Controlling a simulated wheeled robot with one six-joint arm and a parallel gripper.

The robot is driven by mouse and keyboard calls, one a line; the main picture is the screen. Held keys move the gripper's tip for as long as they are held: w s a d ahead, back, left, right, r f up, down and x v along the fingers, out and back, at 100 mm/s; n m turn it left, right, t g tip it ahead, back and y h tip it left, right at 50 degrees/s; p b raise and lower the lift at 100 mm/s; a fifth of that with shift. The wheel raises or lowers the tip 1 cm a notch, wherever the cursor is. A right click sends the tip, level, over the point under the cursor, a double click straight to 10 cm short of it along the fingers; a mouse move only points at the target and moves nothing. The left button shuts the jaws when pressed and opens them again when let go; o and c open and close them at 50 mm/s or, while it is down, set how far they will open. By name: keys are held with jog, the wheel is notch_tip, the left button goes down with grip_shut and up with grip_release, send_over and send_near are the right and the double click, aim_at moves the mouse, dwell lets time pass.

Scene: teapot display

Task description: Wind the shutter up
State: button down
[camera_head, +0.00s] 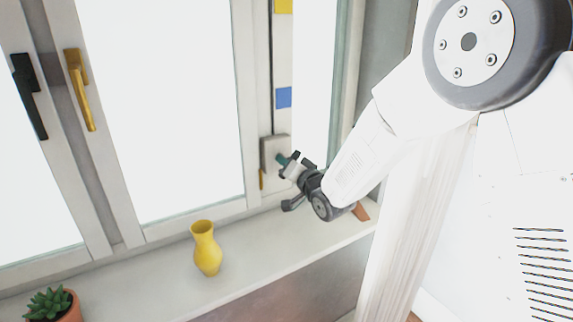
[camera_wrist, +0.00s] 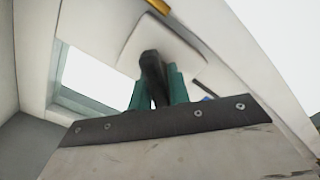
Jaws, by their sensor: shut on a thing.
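The winder box (camera_head: 268,146), a pale grey box, sits low on the window frame at the right of the window. In the wrist view its pale plate (camera_wrist: 190,62) lies behind the fingers. My gripper (camera_head: 284,161) is at the front of the box, with its teal fingertips against it. In the wrist view my gripper (camera_wrist: 157,92) is shut on a dark knob (camera_wrist: 151,62), which sticks up between the teal fingers. The rest of the crank is mostly hidden by the gripper. No lowered shutter can be made out over the bright panes.
A yellow vase (camera_head: 206,250) and a potted succulent (camera_head: 50,304) stand on the sill (camera_head: 290,249). A terracotta-coloured piece (camera_head: 361,211) lies behind my wrist. Window handles, black (camera_head: 29,95) and yellow (camera_head: 79,88), stick out at the left. A yellow square and a blue square (camera_head: 284,97) mark the frame strip.

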jog(key=m, duration=0.5)
jog(key=shift+m, duration=0.3)
jog(key=m, duration=0.4)
jog(key=shift+r, duration=0.1)
jog(key=m, duration=0.5)
jog(key=shift+r, duration=0.1)
jog(key=m, duration=0.4)
jog(key=shift+m, duration=0.4)
jog(key=c, duration=1.4)
grip_release()
jog(key=shift+o, duration=0.2)
jog(key=shift+s+r, duration=0.1)
